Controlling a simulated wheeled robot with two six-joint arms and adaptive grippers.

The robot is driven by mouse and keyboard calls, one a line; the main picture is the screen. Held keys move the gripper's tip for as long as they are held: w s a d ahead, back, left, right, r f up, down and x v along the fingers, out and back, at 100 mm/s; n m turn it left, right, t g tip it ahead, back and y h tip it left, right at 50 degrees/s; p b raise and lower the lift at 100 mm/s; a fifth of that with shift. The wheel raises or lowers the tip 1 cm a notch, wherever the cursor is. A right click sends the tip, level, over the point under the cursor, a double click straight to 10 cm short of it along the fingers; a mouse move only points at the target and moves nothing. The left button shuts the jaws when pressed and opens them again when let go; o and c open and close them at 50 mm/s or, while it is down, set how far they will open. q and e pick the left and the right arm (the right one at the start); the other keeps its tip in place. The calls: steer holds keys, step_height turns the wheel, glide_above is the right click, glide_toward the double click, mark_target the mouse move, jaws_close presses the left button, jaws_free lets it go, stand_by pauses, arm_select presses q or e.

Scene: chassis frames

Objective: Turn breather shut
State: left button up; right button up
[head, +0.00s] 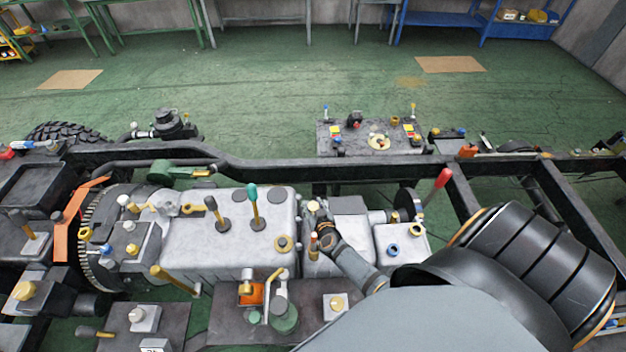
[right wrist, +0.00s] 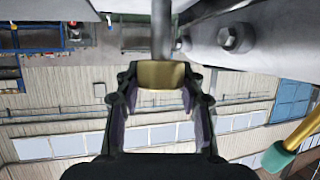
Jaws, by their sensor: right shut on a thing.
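My right gripper (head: 318,226) reaches in from the lower right to the grey gearbox casing in the head view. In the right wrist view its two fingers (right wrist: 160,80) are closed on the sides of a brass-coloured cap (right wrist: 161,75), which fits the breather. A grey stem (right wrist: 161,30) runs from the cap to the top of that view. In the head view the fingers and forearm mostly hide the cap, and its turn angle cannot be read. My left gripper does not show.
A red-handled lever (head: 442,180) stands to the right. The black chassis rail (head: 280,168) runs behind. Bolts (right wrist: 233,37) on the casing lie close to the fingers.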

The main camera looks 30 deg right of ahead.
mark_target(313, 205)
steer(key=shift+s+f, duration=0.1)
steer(key=shift+f, duration=0.05)
steer(key=o, duration=1.2)
steer(key=shift+r, duration=0.25)
steer(key=shift+r, duration=4.85)
